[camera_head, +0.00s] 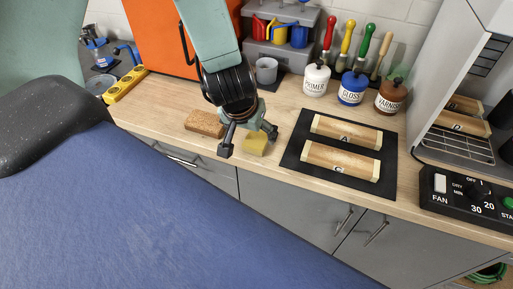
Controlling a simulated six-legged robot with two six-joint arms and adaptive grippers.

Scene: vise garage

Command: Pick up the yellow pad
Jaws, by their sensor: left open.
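The yellow pad (256,145) lies on the wooden bench top near its front edge, in the middle of the head view. It is a small block. My left gripper (249,139) reaches down from above, with its fingers apart around the near-left side of the pad and above it. One finger stands left of the pad, and the other is over its far right corner. I cannot tell whether a finger touches it. My right gripper is not in view.
A brown cork-like block (205,123) lies just left of the pad. A black mat (294,163) with two wooden pieces lies to the right. Jars labelled primer (316,80), gloss (352,88) and varnish (391,96) stand behind. An orange cabinet (155,35) stands behind left.

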